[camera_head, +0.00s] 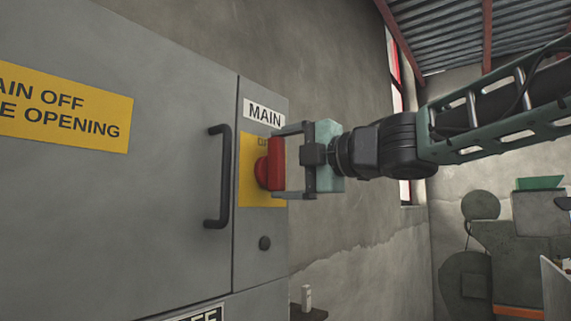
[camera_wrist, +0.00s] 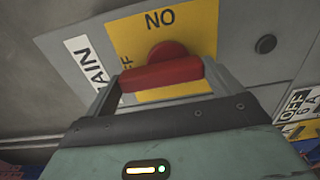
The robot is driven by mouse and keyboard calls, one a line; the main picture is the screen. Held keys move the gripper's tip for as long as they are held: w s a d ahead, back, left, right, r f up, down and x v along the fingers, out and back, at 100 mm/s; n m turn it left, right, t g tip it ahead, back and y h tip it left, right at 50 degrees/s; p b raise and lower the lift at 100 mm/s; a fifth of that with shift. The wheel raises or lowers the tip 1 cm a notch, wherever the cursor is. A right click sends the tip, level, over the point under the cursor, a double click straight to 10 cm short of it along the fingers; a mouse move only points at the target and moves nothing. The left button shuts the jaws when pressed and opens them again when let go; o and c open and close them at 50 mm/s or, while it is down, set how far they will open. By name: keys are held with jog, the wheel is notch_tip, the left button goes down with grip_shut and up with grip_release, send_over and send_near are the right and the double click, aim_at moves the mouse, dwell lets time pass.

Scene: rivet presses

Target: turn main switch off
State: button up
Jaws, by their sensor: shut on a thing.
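The main switch is a red rotary knob with a bar handle (camera_head: 275,163) on a yellow plate (camera_head: 248,187), under a MAIN label (camera_head: 264,114) on the grey cabinet. In the wrist view the red handle (camera_wrist: 160,74) lies between my fingers, one at each end of the bar. My gripper (camera_head: 283,163) is shut on the handle, one finger above and one below in the head view. The bar stands upright there, in line with partly hidden OFF lettering at the plate's top. ON lettering (camera_wrist: 160,19) shows on the plate in the wrist view.
A dark door handle (camera_head: 220,176) sticks out just left of the switch. A small round dark button (camera_head: 264,243) sits below it. A yellow warning sign (camera_head: 65,107) is on the cabinet door. Green-grey machinery (camera_head: 510,255) stands at the far right.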

jog(key=o, duration=0.7)
jog(key=b+v, duration=1.5)
jog(key=v, duration=0.2)
jog(key=shift+f, duration=0.2)
jog(key=shift+s+d+r+b, duration=0.1)
jog(key=shift+s+d+b, duration=0.05)
jog(key=shift+b, duration=0.15)
